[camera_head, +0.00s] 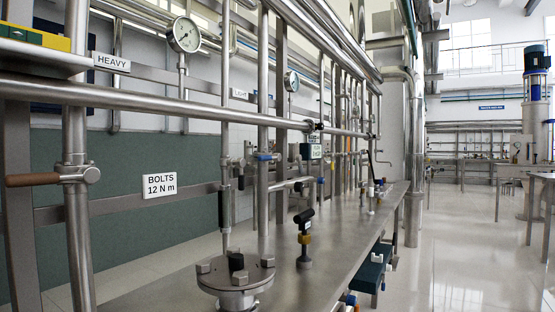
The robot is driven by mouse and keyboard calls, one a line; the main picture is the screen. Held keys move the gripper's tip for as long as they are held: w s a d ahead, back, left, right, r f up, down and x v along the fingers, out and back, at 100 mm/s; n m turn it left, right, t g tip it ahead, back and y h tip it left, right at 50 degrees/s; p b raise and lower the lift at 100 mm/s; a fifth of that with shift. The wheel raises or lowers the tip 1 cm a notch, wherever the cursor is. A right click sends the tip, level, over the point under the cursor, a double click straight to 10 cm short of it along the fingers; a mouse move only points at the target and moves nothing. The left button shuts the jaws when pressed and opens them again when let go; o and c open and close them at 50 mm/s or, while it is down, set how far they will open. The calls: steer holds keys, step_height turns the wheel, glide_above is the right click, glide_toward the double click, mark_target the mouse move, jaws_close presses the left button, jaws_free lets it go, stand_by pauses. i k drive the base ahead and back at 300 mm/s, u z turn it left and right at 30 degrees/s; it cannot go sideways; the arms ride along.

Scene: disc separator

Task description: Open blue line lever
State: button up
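Small blue handles show on the pipework. The nearest blue lever (265,156) sits across a vertical steel pipe in the middle of the view. Another small blue part (379,182) is further back at the bench's far end. More blue pieces show low at the bench's front edge, partly cut off. I cannot tell which of these is the blue line lever, nor whether any of them is open or closed. My gripper is not in view.
A brown-handled lever (38,180) sticks out from the left pipe. A bolted flange (236,278) and a black-handled valve (304,238) stand on the steel bench (330,250). Horizontal pipes cross in front. The tiled floor (450,250) to the right is clear.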

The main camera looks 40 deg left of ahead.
mark_target(278, 157)
steer(key=u, duration=0.55)
steer(key=i, duration=0.95)
steer(key=u, duration=0.75)
